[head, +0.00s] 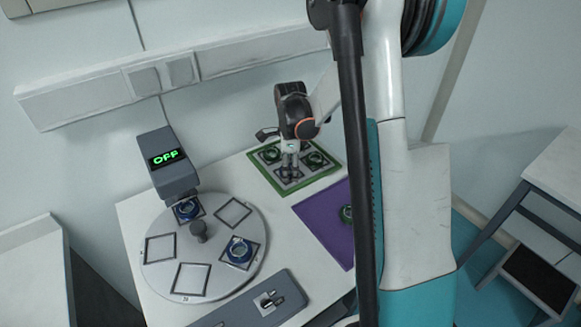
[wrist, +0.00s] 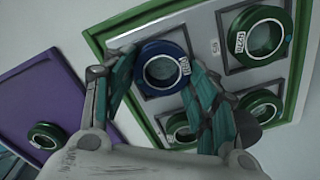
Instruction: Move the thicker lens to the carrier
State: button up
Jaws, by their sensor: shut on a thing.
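A blue-ringed lens (wrist: 163,68) with a white label sits between my gripper's fingers in the wrist view, over a square slot of the green-edged tray (wrist: 99,40). My gripper (wrist: 158,62) is shut on this lens; in the head view my gripper (head: 290,172) points down at the tray (head: 268,180). Whether the lens is clear of its slot cannot be told. Green-ringed lenses (wrist: 256,37) fill other slots. Another green-ringed lens (wrist: 45,136) lies on the purple mat (wrist: 30,90). Lens thicknesses are hard to compare, and I cannot tell which thing is the carrier.
A round turntable (head: 215,275) holds two blue-ringed lenses (head: 239,251) and several empty square frames (head: 191,279). A grey device (head: 168,165) reading OFF stands over one of them. A dark block (head: 250,312) with a small metal fitting lies at the front edge.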

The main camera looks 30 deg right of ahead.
aim_at(290, 169)
jog(key=o, duration=1)
jog(key=shift+s+f, duration=0.2)
jog(key=shift+f, duration=0.2)
jog(key=shift+w+r+p, duration=0.25)
jog(key=shift+r+p, duration=0.35)
notch_tip(290, 169, up, 12)
jog(key=p, duration=0.3)
jog(key=shift+p, duration=0.4)
